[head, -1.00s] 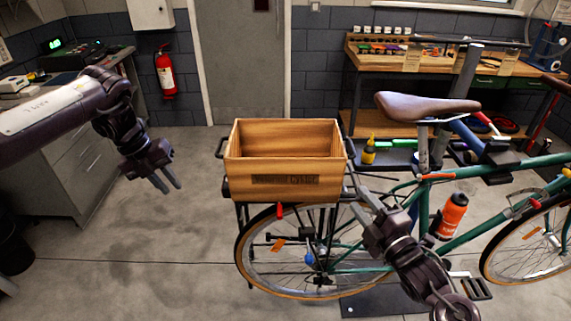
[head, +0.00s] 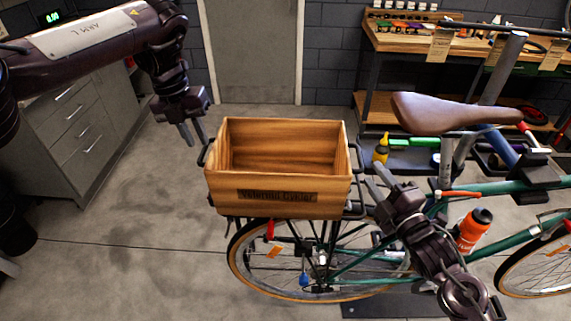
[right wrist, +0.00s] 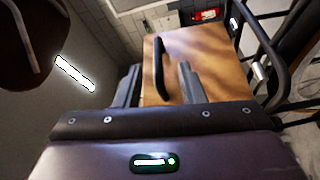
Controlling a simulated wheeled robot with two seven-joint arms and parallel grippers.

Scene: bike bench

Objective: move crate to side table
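The wooden crate (head: 278,200) sits upright on the rear rack of the green bicycle, with a dark label on its front and a dark handle at each end. Its inside looks empty. My right gripper (head: 379,180) is open beside the crate's right end. In the right wrist view, the crate's end wall (right wrist: 190,55) and its dark handle (right wrist: 159,68) show between the spread fingers (right wrist: 158,85). I cannot tell which surface is the side table.
The bicycle's saddle (head: 450,113) and an orange bottle (head: 470,232) are right of the crate. A tray with a yellow bottle (head: 381,148) is behind it. A workbench (head: 440,45) stands at the back, a grey drawer cabinet (head: 75,125) at the left.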

